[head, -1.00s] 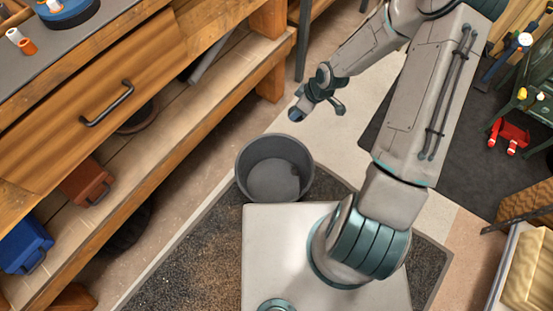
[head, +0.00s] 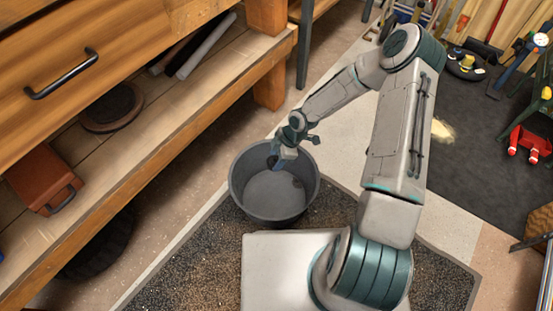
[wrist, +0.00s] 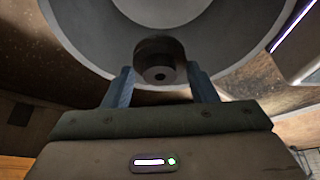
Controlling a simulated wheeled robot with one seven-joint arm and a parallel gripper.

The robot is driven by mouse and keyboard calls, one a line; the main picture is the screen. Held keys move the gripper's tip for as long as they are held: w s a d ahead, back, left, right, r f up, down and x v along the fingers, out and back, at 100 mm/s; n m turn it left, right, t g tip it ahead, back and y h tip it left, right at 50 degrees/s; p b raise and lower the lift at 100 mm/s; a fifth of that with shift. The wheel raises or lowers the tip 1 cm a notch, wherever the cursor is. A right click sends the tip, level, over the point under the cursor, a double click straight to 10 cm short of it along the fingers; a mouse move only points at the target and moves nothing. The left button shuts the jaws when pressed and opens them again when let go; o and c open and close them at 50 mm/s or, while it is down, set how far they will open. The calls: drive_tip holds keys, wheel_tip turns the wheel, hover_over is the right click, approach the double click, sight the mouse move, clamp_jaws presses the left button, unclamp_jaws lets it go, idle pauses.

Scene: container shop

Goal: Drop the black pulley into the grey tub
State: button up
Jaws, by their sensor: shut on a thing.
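The grey tub (head: 240,195) is a round open bucket on the floor, left of my arm in the head view. Its rim and inside also fill the top of the wrist view (wrist: 85,42). My gripper (head: 279,161) is over the far part of the tub's opening. In the wrist view my blue fingers (wrist: 162,82) are shut on the black pulley (wrist: 160,57), a dark round piece with a hole in its middle. The pulley is hard to make out in the head view. A small dark patch shows inside the tub; I cannot tell what it is.
A wooden bench (head: 150,170) with a drawer and low shelf runs along the left. A brown box (head: 42,180) and a dark round disc (head: 112,106) lie on the shelf. A speckled mat (head: 205,265) lies under the tub. A red object (head: 528,143) lies at the right.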

wheel_tip(320, 180, down, 6)
drive_tip(key=b, duration=0.4)
drive_tip(key=shift+r, duration=0.2)
drive_tip(key=o, duration=1.2)
drive_tip(key=p+v, duration=0.6)
drive_tip(key=v, duration=0.8)
drive_tip(key=shift+a, duration=0.15)
